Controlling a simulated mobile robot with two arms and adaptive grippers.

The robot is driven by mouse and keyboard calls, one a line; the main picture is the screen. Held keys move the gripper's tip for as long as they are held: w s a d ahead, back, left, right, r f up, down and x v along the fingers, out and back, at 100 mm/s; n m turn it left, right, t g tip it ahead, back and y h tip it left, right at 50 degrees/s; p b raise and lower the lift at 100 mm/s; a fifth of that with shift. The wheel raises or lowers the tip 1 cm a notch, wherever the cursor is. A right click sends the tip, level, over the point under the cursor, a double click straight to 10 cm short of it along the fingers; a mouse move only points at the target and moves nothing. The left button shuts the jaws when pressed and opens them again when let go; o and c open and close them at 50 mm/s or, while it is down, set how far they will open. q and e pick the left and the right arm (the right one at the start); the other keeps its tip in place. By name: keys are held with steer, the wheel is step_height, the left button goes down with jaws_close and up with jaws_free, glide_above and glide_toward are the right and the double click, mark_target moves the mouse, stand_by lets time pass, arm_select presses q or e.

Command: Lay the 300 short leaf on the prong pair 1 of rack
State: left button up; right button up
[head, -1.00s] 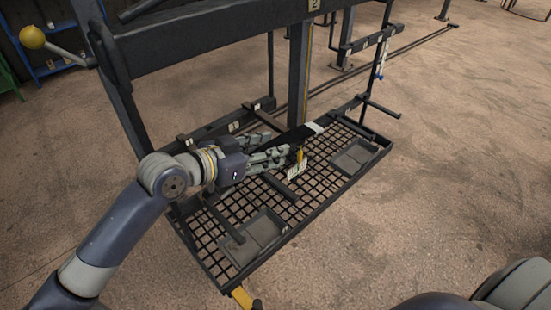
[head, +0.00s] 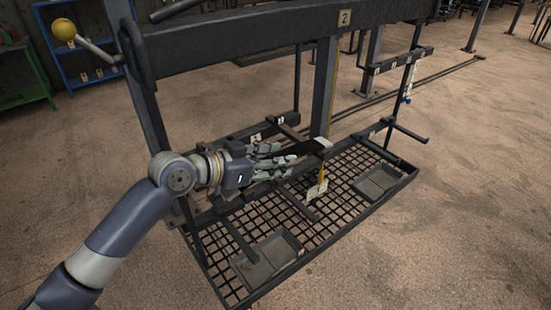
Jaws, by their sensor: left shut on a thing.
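My left gripper (head: 290,160) is shut on a dark flat leaf (head: 306,148) and holds it above the rack's mesh tray. The leaf has a pale end at its right, and much of it is hidden by the fingers. A yellow strip with a white tag (head: 317,190) hangs below the leaf. The dark rack (head: 240,40) has prongs sticking out; a rear prong (head: 290,130) is beside a small label 1 (head: 281,120). Longer front prongs (head: 296,203) run over the mesh. I cannot tell whether the leaf touches a prong. My right gripper is not in view.
The mesh tray (head: 330,218) holds shallow grey pans at the front left (head: 268,262) and right (head: 378,182). A post with a plate 2 (head: 343,17) stands behind. A yellow ball knob (head: 63,29) is at the upper left.

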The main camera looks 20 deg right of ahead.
arm_select(q)
steer(key=shift+r, duration=0.1)
steer(key=o, duration=1.2)
steer(key=shift+o, duration=0.5)
steer(key=shift+f, duration=0.3)
steer(key=v, duration=1.2)
steer(key=shift+r, duration=0.2)
